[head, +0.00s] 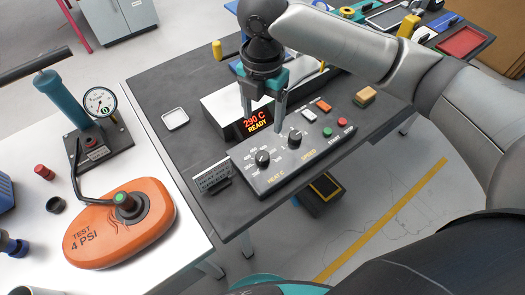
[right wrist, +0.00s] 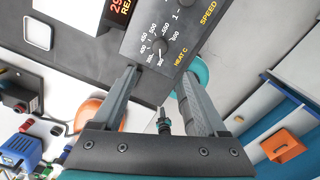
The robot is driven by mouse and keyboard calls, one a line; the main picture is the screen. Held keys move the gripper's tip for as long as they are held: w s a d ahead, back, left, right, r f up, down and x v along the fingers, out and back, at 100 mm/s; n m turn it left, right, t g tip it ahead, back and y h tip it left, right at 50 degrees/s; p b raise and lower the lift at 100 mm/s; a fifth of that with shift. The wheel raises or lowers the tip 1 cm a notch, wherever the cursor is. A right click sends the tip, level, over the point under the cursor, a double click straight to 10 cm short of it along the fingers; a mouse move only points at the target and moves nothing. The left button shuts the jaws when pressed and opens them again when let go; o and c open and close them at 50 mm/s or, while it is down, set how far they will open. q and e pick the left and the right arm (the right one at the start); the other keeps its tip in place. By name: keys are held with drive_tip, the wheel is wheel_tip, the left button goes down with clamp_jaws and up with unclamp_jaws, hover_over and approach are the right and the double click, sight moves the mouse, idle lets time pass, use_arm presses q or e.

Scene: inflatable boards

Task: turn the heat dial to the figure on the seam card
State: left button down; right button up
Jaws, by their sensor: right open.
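The heat dial (head: 262,158) is a black knob at the left end of the dark control panel, marked HEAT C. It also shows in the right wrist view (right wrist: 161,46), just beyond my fingertips, ringed by white figures. My right gripper (head: 263,114) is open and empty, pointing down above the panel and apart from the dial. The display (head: 256,122) reads 290 C READY. The seam card (head: 212,177) stands on the dark table left of the panel; its writing is too small to read. My left gripper is not in view.
The speed dial (head: 295,137) sits right of the heat dial, near several coloured buttons. A small white tray (head: 175,119) lies on the dark table. An orange inflatable (head: 120,225) and a pump with gauge (head: 100,101) are on the white table. Dark table around the card is clear.

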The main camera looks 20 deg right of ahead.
sight(263, 156)
wheel_tip(263, 156, down, 15)
drive_tip(key=b, duration=0.2)
drive_tip(key=shift+r+b, duration=0.2)
drive_tip(key=shift+b, duration=0.15)
drive_tip(key=shift+c, duration=0.3)
clamp_jaws()
